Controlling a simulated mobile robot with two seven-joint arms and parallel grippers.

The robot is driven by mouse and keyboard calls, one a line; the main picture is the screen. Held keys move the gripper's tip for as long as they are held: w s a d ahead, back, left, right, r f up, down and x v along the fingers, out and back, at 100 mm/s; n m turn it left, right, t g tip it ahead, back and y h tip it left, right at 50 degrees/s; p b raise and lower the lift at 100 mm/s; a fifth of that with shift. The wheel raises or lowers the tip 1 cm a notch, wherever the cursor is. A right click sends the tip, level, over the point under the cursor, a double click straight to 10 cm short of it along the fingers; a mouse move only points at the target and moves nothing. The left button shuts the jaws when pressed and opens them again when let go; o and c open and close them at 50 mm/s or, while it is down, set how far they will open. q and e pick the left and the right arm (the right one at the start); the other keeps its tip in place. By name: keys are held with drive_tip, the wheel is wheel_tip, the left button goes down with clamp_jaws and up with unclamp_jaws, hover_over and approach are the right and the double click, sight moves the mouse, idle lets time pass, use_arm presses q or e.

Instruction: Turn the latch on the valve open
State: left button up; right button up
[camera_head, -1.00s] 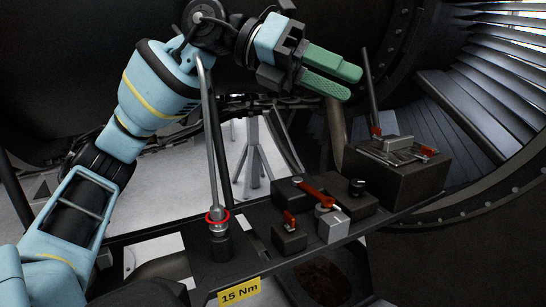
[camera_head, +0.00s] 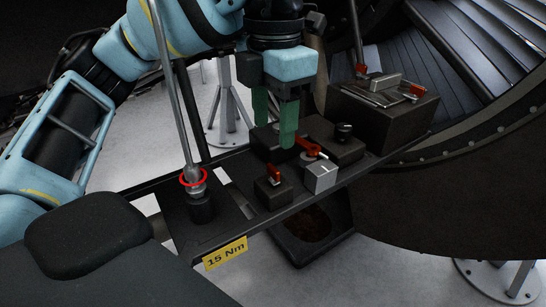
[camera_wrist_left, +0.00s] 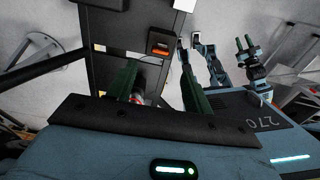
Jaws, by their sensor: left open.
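A red lever (camera_head: 308,148) sits by a silver valve block (camera_head: 320,176) on the dark bench; its far end is hidden behind my left gripper. A smaller red latch (camera_head: 274,174) stands on a black block (camera_head: 273,191) nearer me. My left gripper (camera_head: 275,128) points down, open, its green fingers over the lever's far end; contact cannot be told. In the left wrist view its fingers (camera_wrist_left: 158,68) are apart, with a bit of red low beside the left one.
A tall grey rod with a red ring (camera_head: 194,178) rises at the bench's left, close to my left arm. A dark box with red-handled tools (camera_head: 385,95) stands at the far right end. A yellow "15 Nm" label (camera_head: 225,253) marks the front edge.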

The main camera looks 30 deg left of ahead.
sight(273, 168)
use_arm(q)
drive_tip(key=shift+d+f, duration=0.1)
drive_tip(key=shift+f, duration=0.25)
wheel_tip(273, 168, down, 7)
drive_tip(key=shift+f+b, duration=0.1)
drive_tip(key=shift+b, duration=0.7)
use_arm(e)
drive_tip(key=shift+s+a+f+g, duration=0.15)
drive_tip(key=shift+s+f+g, duration=0.15)
drive_tip(key=shift+s+f, duration=0.75)
use_arm(q)
drive_tip(key=shift+c, duration=0.3)
use_arm(e)
drive_tip(key=shift+w, duration=0.15)
use_arm(q)
drive_tip(key=c, duration=0.9)
